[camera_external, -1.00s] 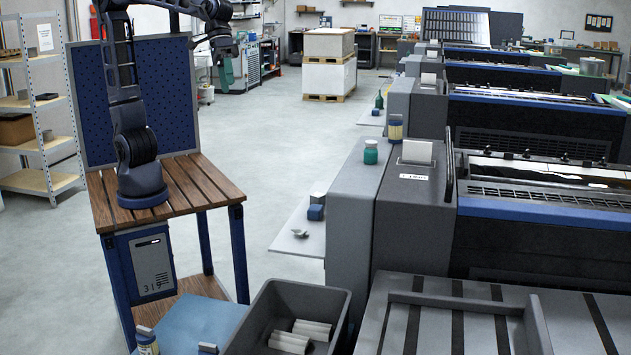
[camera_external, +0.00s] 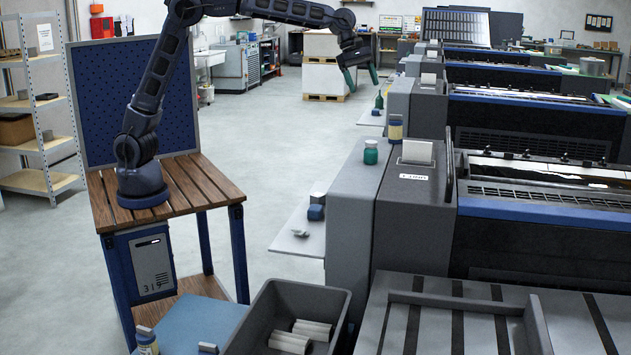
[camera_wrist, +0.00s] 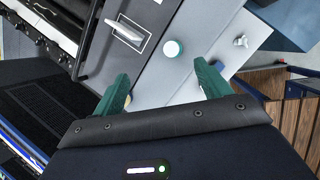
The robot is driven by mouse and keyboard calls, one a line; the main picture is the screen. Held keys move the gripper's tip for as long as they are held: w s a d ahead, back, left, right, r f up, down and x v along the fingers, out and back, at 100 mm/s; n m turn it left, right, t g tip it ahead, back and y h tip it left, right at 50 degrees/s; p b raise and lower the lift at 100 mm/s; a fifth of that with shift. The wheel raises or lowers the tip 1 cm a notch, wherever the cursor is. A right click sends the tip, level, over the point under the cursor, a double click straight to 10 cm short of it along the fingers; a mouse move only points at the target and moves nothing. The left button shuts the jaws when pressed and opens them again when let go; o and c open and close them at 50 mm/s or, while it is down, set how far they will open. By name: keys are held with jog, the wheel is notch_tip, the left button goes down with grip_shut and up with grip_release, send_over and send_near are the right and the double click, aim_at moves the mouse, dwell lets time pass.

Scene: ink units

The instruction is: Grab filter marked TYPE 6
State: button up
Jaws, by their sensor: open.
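No marking TYPE 6 is legible in either view, so I cannot tell which thing is that filter. Pale white cylinders (camera_external: 302,336) lie in a dark grey bin (camera_external: 340,310) at the bottom of the external view. My gripper (camera_external: 362,80) is raised in the upper middle of that view, its green fingers apart, with nothing between them. In the wrist view my gripper (camera_wrist: 163,75) is open above a green jar with a white lid (camera_wrist: 172,48). This jar (camera_external: 371,152) stands upright on the near press unit, well apart from the fingers.
Grey press units (camera_external: 405,210) line the right side. A yellowish jar (camera_external: 395,129) stands behind the green one. A white side shelf (camera_external: 290,243) holds a blue block (camera_external: 316,212) and a small grey piece (camera_external: 300,233). A blue mat (camera_external: 190,320) lies left of the bin. Floor is clear between.

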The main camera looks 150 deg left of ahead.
jog(key=s+a+f+n, duration=0.2)
jog(key=s+a, duration=0.1)
jog(key=a, duration=0.3)
jog(key=s+a+f+n, duration=0.3)
jog(key=a, duration=0.3)
jog(key=n+g+y, duration=0.1)
jog(key=n, duration=0.3)
send_near(397, 120)
jog(key=f, duration=0.1)
jog(key=x, duration=1)
jog(key=shift+s+a, duration=0.15)
jog(key=shift+a, duration=0.15)
jog(key=shift+c, duration=0.5)
jog(key=c, duration=1)
